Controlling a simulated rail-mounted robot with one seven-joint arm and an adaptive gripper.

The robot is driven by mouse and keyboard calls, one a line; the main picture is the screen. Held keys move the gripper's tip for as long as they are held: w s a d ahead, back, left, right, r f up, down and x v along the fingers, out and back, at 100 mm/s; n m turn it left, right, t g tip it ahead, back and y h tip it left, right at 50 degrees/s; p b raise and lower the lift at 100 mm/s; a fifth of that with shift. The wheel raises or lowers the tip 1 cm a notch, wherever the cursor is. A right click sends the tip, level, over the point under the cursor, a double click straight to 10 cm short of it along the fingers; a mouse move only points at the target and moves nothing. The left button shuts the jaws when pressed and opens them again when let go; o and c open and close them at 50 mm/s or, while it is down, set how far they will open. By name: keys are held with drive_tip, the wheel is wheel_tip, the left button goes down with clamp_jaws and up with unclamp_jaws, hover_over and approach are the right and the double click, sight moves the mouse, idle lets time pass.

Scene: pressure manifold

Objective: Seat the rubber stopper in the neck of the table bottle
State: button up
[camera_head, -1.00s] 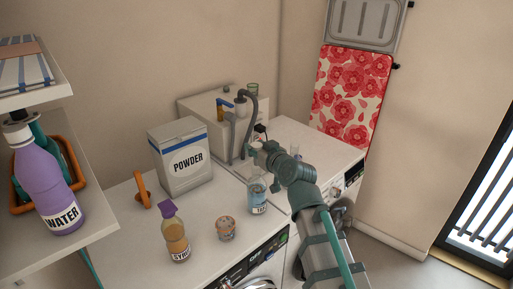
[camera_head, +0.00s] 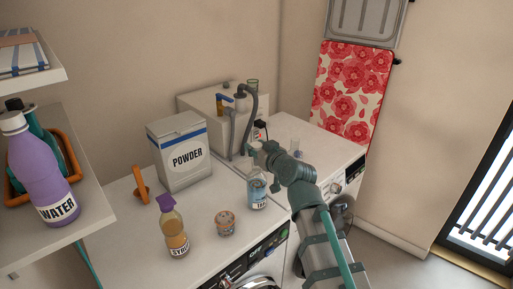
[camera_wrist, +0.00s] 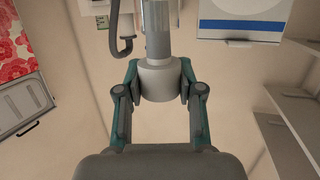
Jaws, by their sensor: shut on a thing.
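My gripper (camera_wrist: 159,84) is shut on the grey rubber stopper (camera_wrist: 158,78), its fingers on either side of the wide head. A narrower grey part extends from the head, away from the palm. The table bottle (camera_head: 257,190), clear with blue liquid and a partly hidden label, stands upright on the white worktop. In the head view my gripper (camera_head: 262,152) is at the top of this bottle and covers part of its neck. I cannot tell whether the stopper is in the neck or just above it.
A syrup bottle (camera_head: 174,230) and a small patterned jar (camera_head: 225,223) stand in front to the left. A powder box (camera_head: 182,155) is behind. A tap (camera_head: 239,102) and a grey hose (camera_head: 252,120) are close behind my gripper. A water bottle (camera_head: 42,170) stands on the left shelf.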

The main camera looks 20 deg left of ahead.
drive_tip(key=shift+f+b, duration=1.1)
drive_tip(key=shift+f, duration=0.15)
drive_tip(key=o, duration=1)
drive_tip(key=shift+c, duration=0.2)
drive_tip(key=shift+s, duration=0.1)
drive_tip(key=v, duration=0.7)
drive_tip(key=shift+s+d+r, duration=0.1)
drive_tip(key=shift+d, duration=0.05)
